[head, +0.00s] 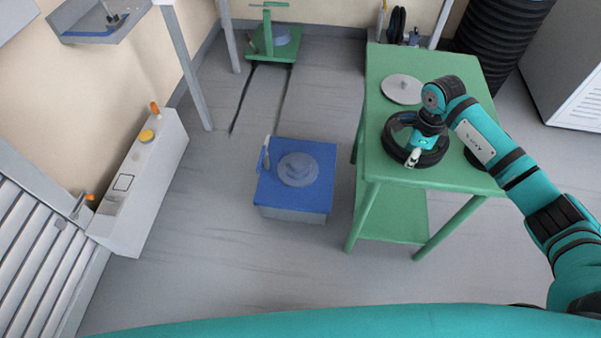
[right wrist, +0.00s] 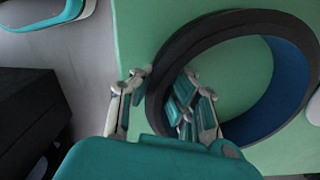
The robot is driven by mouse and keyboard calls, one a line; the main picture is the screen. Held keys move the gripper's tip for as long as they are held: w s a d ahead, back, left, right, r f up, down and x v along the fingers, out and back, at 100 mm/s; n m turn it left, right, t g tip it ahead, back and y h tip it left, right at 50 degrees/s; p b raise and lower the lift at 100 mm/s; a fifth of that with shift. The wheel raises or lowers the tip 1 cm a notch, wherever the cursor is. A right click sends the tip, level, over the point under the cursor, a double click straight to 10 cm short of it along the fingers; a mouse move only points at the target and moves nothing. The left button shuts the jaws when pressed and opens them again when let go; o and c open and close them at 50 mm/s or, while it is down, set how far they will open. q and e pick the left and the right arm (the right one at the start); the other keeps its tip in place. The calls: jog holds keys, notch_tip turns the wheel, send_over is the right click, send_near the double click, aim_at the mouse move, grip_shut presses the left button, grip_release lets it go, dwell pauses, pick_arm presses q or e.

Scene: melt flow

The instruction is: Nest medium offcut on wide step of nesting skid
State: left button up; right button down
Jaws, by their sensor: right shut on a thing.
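A black ring (head: 388,138), which I take to be the medium offcut, is at the green table. In the right wrist view the ring (right wrist: 240,19) shows a dark rim and a blue inner face. My right gripper (head: 414,158) is shut on its wall; in the right wrist view the gripper (right wrist: 160,82) has fingers outside and inside the ring. I cannot tell whether the ring touches the table. The nesting skid (head: 318,160) seems to be the blue-topped block on the floor, with a grey stepped round piece (head: 298,168) on top. My left gripper is not in view.
The green table (head: 384,172) also bears a flat grey disc (head: 402,89) and a dark thing partly hidden by my arm. A green stand (head: 268,49) is at the back. A pale cabinet (head: 150,180) lines the left. Floor between skid and table is clear.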

jog(key=shift+r+p, duration=1.7)
jog(key=shift+r, duration=0.8)
